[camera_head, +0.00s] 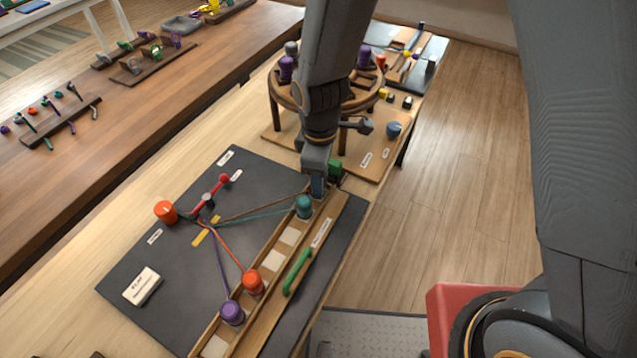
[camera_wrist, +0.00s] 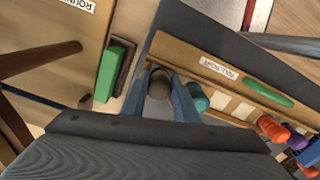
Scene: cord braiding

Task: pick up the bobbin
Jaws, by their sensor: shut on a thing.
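A brown bobbin (camera_wrist: 159,84) sits between the two blue fingers of my gripper (camera_wrist: 164,92) in the wrist view. The gripper is shut on it, at the end of the wooden bobbin rack (camera_head: 273,258). In the head view my gripper (camera_head: 317,186) hides this bobbin; a brown cord runs to it from the black board (camera_head: 130,262). I cannot tell whether the bobbin is clear of the rack. A teal bobbin (camera_head: 304,207) stands close beside the gripper. An orange bobbin (camera_head: 252,281) and a purple bobbin (camera_head: 232,312) stand further along the rack.
Cords fan from a red clamp-like piece (camera_head: 207,199) to the bobbins. A green handle (camera_head: 297,271) lies along the rack's front. A green block (camera_wrist: 113,72) is close to the gripper. A round wooden stand (camera_head: 285,95) rises behind it. Open floor lies right of the table.

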